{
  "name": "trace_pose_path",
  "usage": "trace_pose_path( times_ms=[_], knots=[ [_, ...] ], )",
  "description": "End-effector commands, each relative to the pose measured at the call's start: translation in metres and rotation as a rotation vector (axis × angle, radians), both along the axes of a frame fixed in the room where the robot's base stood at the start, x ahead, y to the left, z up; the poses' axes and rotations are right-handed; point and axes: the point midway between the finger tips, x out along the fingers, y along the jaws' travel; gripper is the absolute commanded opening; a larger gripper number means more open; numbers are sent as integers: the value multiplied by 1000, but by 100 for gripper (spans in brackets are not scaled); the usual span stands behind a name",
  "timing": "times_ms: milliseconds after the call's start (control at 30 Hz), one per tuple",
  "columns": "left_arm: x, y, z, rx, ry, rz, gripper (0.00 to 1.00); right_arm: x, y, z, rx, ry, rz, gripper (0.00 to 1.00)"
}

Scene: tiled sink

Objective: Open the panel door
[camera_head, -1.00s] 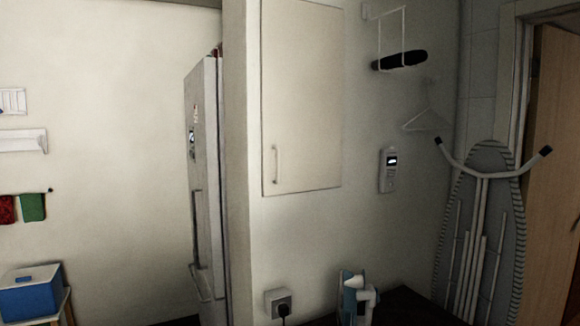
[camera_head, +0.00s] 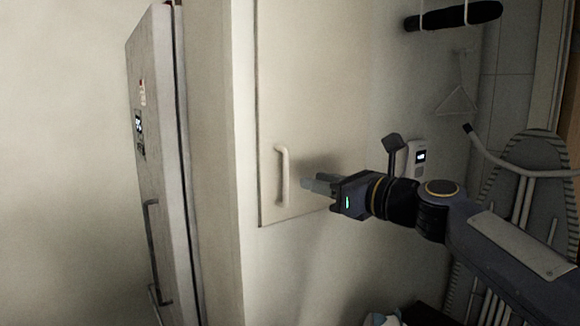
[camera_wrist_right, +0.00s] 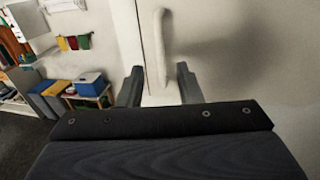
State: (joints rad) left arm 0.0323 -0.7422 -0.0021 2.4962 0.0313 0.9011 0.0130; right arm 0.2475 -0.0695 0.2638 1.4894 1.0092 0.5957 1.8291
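The panel door (camera_head: 310,90) is a flat off-white wall panel and looks shut. Its pale vertical bar handle (camera_head: 283,178) is near the lower left corner. My right gripper (camera_head: 308,184) comes in from the right, with its fingertips just right of the handle. In the right wrist view the two fingers (camera_wrist_right: 160,85) are spread apart with an empty gap. The handle (camera_wrist_right: 161,45) stands ahead of that gap, roughly in line with it. I cannot tell whether the fingertips touch it. My left gripper is not in view.
A tall grey fridge (camera_head: 160,150) stands left of the wall edge. To the right are a wall-mounted device (camera_head: 419,157), a hanger (camera_head: 457,100) and an ironing board (camera_head: 535,165). The wall below the panel is clear.

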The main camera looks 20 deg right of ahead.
Motion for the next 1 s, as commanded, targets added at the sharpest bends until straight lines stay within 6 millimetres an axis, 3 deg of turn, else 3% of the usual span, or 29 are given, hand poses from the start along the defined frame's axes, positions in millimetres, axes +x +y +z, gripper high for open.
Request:
trace_pose_path(
  times_ms=[533,900,1000],
  knots=[
    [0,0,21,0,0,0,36,60,36,3,15,4,2,32],
    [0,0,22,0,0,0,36,67,40,1,13,2,0,32],
    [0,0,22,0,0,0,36,67,40,1,13,2,0,22]
  ],
)
